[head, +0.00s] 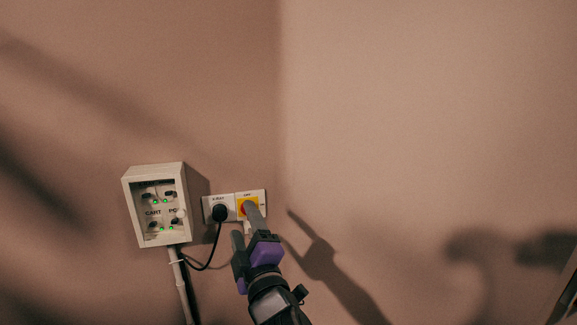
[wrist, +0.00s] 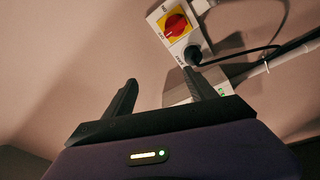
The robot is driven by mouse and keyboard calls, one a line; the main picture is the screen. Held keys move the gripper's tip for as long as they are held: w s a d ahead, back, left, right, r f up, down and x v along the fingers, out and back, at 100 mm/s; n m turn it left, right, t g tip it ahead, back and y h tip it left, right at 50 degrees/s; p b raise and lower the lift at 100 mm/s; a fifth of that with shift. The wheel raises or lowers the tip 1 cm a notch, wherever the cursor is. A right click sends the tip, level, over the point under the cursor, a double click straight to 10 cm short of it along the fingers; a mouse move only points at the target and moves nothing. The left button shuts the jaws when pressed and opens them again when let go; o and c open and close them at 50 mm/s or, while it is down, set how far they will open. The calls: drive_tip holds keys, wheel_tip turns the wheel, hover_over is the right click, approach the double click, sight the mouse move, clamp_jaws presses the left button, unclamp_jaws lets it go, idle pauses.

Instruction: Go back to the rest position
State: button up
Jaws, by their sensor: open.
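My gripper (head: 246,224) is in front of the wall, at the lower middle of the head view, with its fingers pointing up toward a wall plate. In the wrist view my gripper (wrist: 162,95) shows two dark fingers spread apart with nothing between them. One finger overlaps the red and yellow rotary switch (head: 241,207) in the head view. That switch (wrist: 175,25) shows whole and clear of the fingers at the top of the wrist view. I cannot tell the exact gap between fingers and wall.
A black plug (head: 220,212) with a cable sits in the socket left of the switch. A pale switch box (head: 131,215) with green lights hangs further left, above a conduit (head: 180,285). The wall (head: 430,120) at right is bare, with shadows.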

drive_tip(key=s+d+f+m+g+h, duration=0.1)
drive_tip(key=s+d+f+m, duration=0.4)
drive_tip(key=s+d, duration=0.5)
drive_tip(key=s+d+f+m+g+h, duration=0.1)
drive_tip(key=s+d+f+m+h, duration=0.3)
drive_tip(key=s+d, duration=0.6)
drive_tip(key=s+d+f+m+g+h, duration=0.1)
drive_tip(key=s+d+f+m, duration=0.7)
drive_tip(key=s, duration=2.2)
drive_tip(key=shift+s+d+m+h, duration=0.3)
drive_tip(key=shift+d+m+h, duration=0.2)
drive_tip(key=shift+d+h, duration=0.55)
drive_tip(key=shift+d, duration=0.15)
